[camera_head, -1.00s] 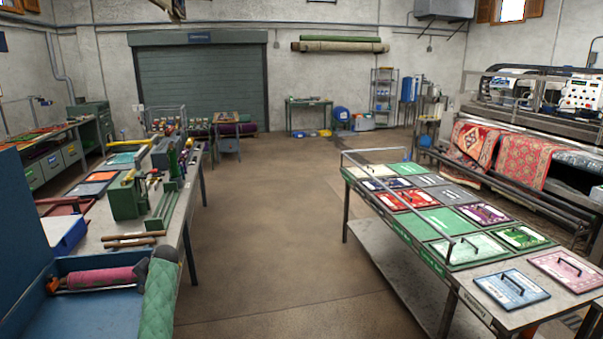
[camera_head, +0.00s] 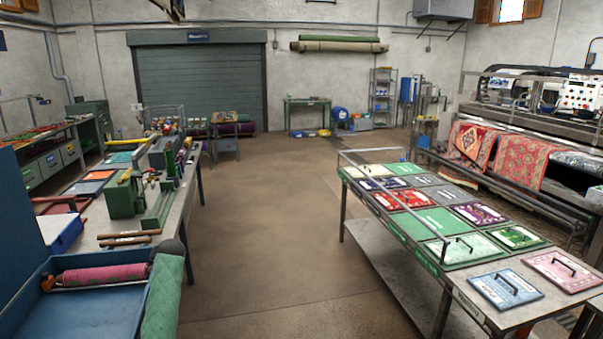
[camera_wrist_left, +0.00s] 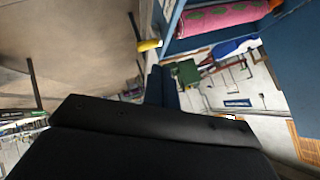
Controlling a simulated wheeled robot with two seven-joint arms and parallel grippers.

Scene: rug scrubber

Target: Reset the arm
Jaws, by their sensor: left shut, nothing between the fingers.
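My left gripper (camera_wrist_left: 161,82) shows only in the left wrist view, as dark fingers close together beyond the broad black wrist housing. It is shut with nothing held, in the air. In that view it points toward a blue tray that appears at the upper right, with a pink roller (camera_wrist_left: 225,14) in it. Neither of my arms shows in the head view. My right gripper is in no view.
In the head view the blue tray (camera_head: 40,315) with the pink roller (camera_head: 105,276) is at lower left, beside a cluttered workbench (camera_head: 120,225). A table of coloured panels (camera_head: 440,222) stands at right. The floor between (camera_head: 265,220) is clear.

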